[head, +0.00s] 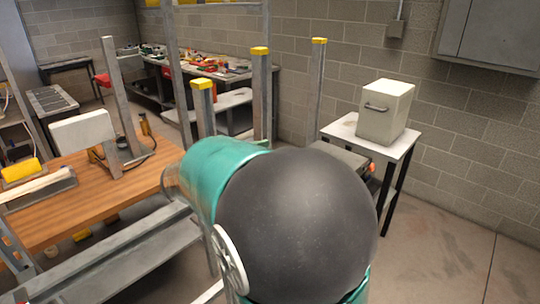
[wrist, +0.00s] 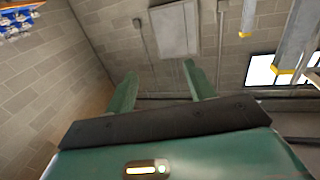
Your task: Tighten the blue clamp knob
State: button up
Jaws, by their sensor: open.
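I cannot make out a blue clamp knob in either view. My gripper (wrist: 161,80) shows in the wrist view, with its two green fingers spread apart and nothing between them. My fingers do not show there.
A wooden workbench (head: 95,203) with a metal frame stands at left, with a white block (head: 82,132) over it. Yellow-capped metal posts (head: 203,105) rise near my arm. A small table (head: 345,130) at right holds a beige box (head: 385,112). Floor at lower right is clear.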

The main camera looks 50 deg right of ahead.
jog(key=s+a+r, duration=0.2)
jog(key=s+a, duration=0.1)
jog(key=s, duration=0.1)
jog(key=shift+s+a+r, duration=0.3)
jog(key=shift+s+r, duration=0.05)
